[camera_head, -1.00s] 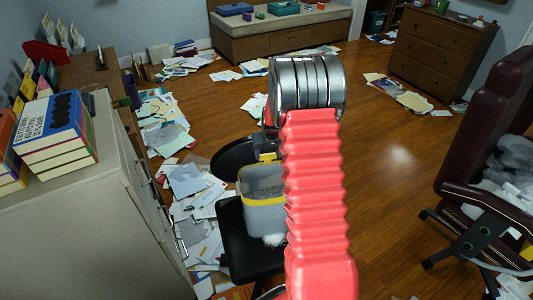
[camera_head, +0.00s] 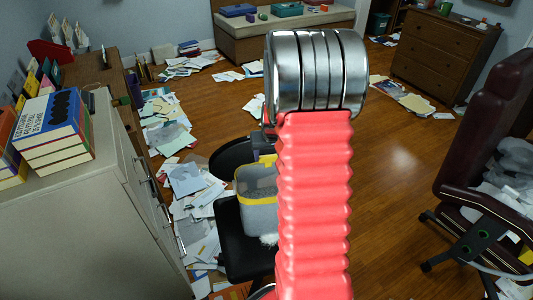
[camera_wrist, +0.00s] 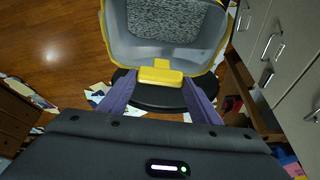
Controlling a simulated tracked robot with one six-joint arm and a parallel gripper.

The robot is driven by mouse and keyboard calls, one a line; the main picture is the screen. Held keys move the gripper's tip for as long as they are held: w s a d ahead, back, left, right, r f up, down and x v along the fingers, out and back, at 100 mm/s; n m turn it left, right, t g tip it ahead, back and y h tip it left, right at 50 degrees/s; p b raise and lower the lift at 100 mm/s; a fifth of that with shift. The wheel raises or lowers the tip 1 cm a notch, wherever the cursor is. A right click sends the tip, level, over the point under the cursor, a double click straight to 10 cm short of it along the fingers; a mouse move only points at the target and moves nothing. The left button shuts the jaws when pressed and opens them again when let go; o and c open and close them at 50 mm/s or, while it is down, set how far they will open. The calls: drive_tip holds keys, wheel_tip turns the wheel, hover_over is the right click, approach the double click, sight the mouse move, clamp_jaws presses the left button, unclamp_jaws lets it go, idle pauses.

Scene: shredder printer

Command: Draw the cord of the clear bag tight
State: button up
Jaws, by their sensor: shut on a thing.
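The clear bag (camera_head: 258,215) stands on a black chair, with a yellow band around it and grey shredded material inside. In the wrist view the bag (camera_wrist: 150,50) fills the top middle, and its yellow edging runs down the right side. A yellow tab (camera_wrist: 161,77) at the bag's near side sits between the purple fingers of my gripper (camera_wrist: 160,88). My gripper is shut on this yellow tab. In the head view my red arm hides the bag's right side and most of the gripper. I cannot make out a separate cord.
The black chair (camera_head: 232,240) is beside a grey filing cabinet (camera_head: 80,220) at left. Papers (camera_head: 185,180) litter the floor between them. A dark red armchair (camera_head: 480,150) stands at right. The wooden floor (camera_head: 400,190) in between is largely clear.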

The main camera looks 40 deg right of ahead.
drive_tip(key=shift+s+a+r, duration=0.25)
drive_tip(key=shift+s+r, duration=0.05)
drive_tip(key=shift+s, duration=0.1)
drive_tip(key=o, duration=1.5)
drive_tip(key=shift+w, duration=0.1)
drive_tip(key=shift+o, duration=0.2)
drive_tip(key=shift+r, duration=0.5)
drive_tip(key=v, duration=1.2)
drive_tip(key=shift+s+r, duration=0.2)
drive_tip(key=shift+r, duration=0.1)
drive_tip(key=shift+a, duration=0.15)
